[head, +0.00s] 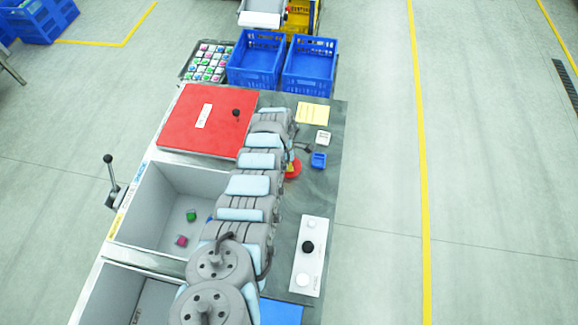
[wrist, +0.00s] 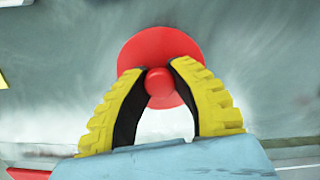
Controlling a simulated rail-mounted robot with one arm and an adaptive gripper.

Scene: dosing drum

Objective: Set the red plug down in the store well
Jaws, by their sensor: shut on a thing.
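The red plug (wrist: 158,50) is a round red disc with a small knob at its centre. In the wrist view my gripper (wrist: 158,78) has its two yellow fingers closed on the knob. A red patch (head: 293,170) beside my arm in the head view appears to be the same plug, partly covered by the arm. My gripper is mostly hidden by my arm there. I cannot tell the plug's height above the grey surface. I cannot pick out the store well in either view.
A red lid (head: 185,122) with a black knob lies left of my arm. An open grey bin (head: 150,205) holds a green and a pink cube. A white panel with knobs (head: 311,270), a blue block (head: 319,159) and a white block (head: 323,138) stand on the right. Blue crates (head: 255,62) stand beyond.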

